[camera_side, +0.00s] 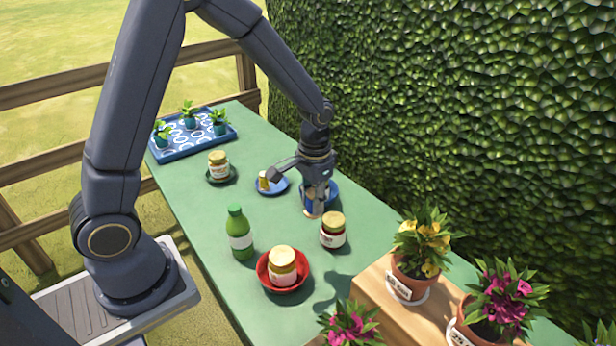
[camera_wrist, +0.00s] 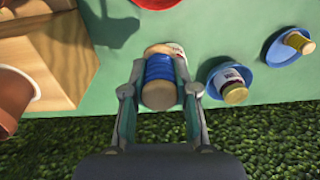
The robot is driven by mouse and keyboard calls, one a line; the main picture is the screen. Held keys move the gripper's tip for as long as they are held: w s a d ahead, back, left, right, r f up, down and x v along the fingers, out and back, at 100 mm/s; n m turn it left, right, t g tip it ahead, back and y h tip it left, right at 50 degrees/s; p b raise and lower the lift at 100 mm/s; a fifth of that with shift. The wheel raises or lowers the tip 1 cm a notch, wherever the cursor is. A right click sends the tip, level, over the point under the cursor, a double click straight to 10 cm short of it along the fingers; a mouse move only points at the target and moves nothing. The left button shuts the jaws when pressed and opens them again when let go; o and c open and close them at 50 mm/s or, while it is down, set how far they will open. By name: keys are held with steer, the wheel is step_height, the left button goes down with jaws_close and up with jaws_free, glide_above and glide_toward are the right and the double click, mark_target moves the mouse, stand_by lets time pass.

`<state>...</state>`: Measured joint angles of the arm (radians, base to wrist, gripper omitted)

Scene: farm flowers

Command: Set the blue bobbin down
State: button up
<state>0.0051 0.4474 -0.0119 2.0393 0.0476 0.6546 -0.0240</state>
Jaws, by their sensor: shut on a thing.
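The blue bobbin has blue thread between pale wooden ends. In the wrist view the blue bobbin (camera_wrist: 159,68) sits between the two fingers of my gripper (camera_wrist: 160,92), which is shut on it. In the side view my gripper (camera_side: 314,200) points down over the far side of the green table, just behind the dark red jar (camera_side: 333,231). The fingers hide much of the bobbin there. I cannot tell how far its lower end is from the table.
A blue bowl (camera_side: 333,187) with a jar (camera_wrist: 233,88) is close beside my gripper. A blue saucer (camera_side: 280,187) holds a yellow bobbin (camera_side: 264,182). A red bowl (camera_side: 263,271) with a jar, a green bottle (camera_side: 239,234) and a wooden flower stand (camera_side: 375,287) are nearby.

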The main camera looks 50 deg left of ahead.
steer(key=shift+w+r, duration=0.3)
steer(key=shift+r, duration=0.35)
steer(key=shift+s, duration=0.3)
steer(key=shift+w+m, duration=0.5)
steer(key=a+f, duration=0.5)
steer(key=a, duration=0.1)
steer(key=s+a+f, duration=0.1)
steer(key=a+f, duration=0.4)
steer(key=s+a+f, duration=0.1)
steer(key=a+f, duration=0.4)
steer(key=a, duration=0.1)
steer(key=shift+a+f, duration=0.3)
steer(key=shift+f, duration=0.05)
steer(key=shift+w+f, duration=0.1)
steer(key=shift+f, duration=2.15)
steer(key=shift+f, duration=0.15)
